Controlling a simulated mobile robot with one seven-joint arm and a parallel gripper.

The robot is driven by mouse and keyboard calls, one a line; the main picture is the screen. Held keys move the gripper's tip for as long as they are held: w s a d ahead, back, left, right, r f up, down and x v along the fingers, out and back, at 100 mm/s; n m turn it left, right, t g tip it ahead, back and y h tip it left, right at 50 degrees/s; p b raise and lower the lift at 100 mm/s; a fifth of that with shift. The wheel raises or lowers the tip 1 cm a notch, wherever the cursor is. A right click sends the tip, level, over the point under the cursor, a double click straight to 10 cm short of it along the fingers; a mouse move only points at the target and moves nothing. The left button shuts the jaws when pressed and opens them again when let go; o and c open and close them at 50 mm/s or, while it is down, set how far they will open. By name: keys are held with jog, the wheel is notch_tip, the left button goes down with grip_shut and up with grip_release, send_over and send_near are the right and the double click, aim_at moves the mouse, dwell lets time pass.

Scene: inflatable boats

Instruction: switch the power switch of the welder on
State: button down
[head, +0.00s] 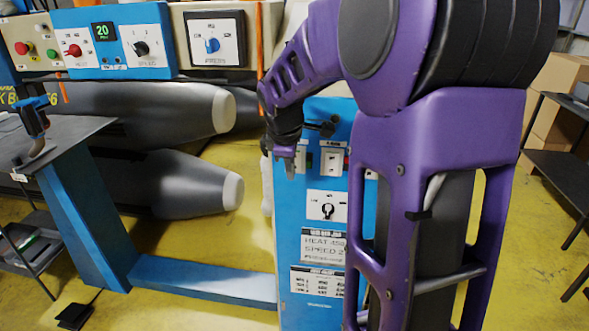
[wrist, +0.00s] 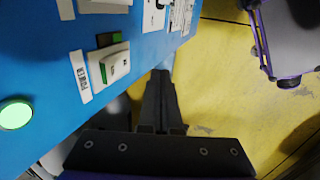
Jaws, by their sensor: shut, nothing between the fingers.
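The blue welder panel (head: 300,230) stands upright in the head view. In the wrist view, a white rocker switch with a green edge (wrist: 112,64) sits on the blue panel (wrist: 60,40), beside a label reading POWER (wrist: 80,77). Its on or off position is not clear. My gripper (head: 289,172) is at the panel's upper left, partly covering the switch area in the head view. In the wrist view, my gripper's fingers (wrist: 160,74) are together and empty, beside the switch with a visible gap.
A lit green round button (wrist: 15,114) is on the panel. A blue-legged table (head: 60,140) and grey boat tubes (head: 175,185) stand left. Yellow floor (head: 190,240) shows between them.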

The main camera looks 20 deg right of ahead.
jog(key=a+p+v, duration=0.1)
jog(key=v, duration=0.7)
jog(key=shift+s, duration=0.45)
